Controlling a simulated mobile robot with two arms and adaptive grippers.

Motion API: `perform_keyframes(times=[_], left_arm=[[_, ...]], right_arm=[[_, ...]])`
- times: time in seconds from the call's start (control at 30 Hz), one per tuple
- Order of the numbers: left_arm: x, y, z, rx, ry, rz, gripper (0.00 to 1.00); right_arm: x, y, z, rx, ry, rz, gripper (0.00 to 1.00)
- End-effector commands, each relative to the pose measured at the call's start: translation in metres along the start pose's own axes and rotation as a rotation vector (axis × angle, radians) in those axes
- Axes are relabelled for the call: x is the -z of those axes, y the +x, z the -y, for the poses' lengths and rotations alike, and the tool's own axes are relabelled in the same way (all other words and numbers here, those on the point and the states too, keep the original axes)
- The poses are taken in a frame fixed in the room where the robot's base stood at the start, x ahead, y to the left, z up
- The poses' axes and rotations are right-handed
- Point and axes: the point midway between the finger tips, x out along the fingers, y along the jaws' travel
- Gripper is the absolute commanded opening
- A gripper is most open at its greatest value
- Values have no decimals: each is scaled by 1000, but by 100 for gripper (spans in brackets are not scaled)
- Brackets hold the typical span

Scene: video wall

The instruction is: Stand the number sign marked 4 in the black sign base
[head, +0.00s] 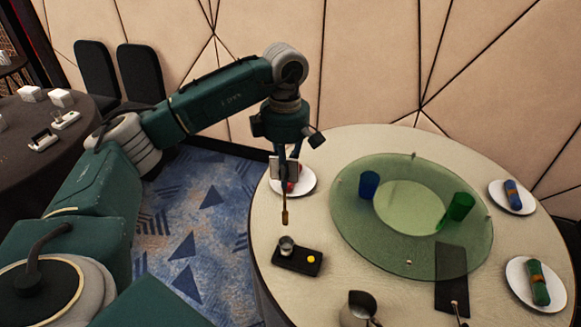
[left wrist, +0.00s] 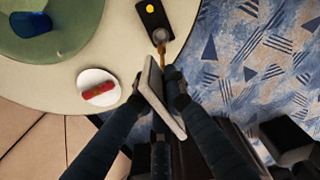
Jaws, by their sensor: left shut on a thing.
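My left gripper (head: 286,165) is shut on a flat grey sign (left wrist: 162,98) with a thin brown stem (head: 285,208) pointing down. The number on the sign cannot be read in either view. A black slab (head: 310,268) with a small metal cup and a yellow dot lies near the table's left edge; it appears to be the sign base. It also shows in the left wrist view (left wrist: 150,8). In the head view the stem's lower end is above the cup with a gap; in the wrist view it overlaps the cup. My right gripper is not in view.
A green glass turntable (head: 345,220) carries a blue glass (head: 369,185) and a green glass (head: 460,207). A plate with a red roll (left wrist: 100,92) is behind the gripper. A metal jug (head: 357,308) and a dark flat panel (head: 452,270) are to the right of the slab.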

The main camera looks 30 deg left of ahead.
Motion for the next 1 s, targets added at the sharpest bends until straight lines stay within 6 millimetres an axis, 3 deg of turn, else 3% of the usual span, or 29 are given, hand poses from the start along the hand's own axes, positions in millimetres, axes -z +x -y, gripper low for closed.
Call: perform_keyframes(times=[0.3,1.0], left_arm=[[0,14,0,0,1,-1,0],[0,63,0,0,3,-1,0]], right_arm=[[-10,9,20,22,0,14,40],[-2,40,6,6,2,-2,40]])
